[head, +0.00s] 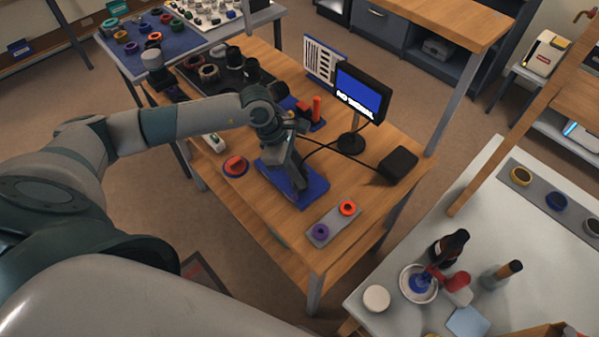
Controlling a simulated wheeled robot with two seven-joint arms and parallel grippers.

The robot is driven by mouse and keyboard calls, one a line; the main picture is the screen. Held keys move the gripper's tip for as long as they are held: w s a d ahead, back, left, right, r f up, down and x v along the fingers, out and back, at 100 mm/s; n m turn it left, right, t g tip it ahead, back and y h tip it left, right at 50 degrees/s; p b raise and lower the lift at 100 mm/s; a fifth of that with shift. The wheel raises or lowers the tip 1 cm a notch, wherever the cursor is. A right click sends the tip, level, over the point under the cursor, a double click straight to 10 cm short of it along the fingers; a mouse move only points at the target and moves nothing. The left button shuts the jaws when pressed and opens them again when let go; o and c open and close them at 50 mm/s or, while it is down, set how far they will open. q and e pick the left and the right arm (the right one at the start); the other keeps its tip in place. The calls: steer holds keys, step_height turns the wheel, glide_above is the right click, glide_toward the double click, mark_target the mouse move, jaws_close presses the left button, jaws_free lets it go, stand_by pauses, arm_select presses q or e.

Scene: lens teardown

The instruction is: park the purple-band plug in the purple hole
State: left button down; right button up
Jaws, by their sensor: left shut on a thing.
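My left gripper (281,148) is over the blue base (312,187) on the wooden table. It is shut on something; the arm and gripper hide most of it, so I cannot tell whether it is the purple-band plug. No purple-band plug shows clearly. A purple ring with a dark centre (321,231), which looks like the purple hole, is on a grey strip (332,224) near the table's front corner. It is apart from the gripper, lower right of it. An orange ring (347,208) is on the same strip. My right gripper is not in view.
A monitor (361,95) and a black box (398,164) with a cable stand behind and right. A red-orange round part (235,166) lies left of the blue base. A dark tray (215,82) of lens parts is behind my arm. The wood around the strip is clear.

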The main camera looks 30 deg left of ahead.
arm_select(q)
steer(key=shift+r+p, duration=0.3)
steer(key=shift+r, duration=0.7)
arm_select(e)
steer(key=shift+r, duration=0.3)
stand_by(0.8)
arm_select(q)
steer(key=shift+r+p, duration=0.75)
steer(key=shift+r, duration=1.25)
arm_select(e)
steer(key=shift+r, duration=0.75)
arm_select(q)
steer(key=shift+d, duration=0.1)
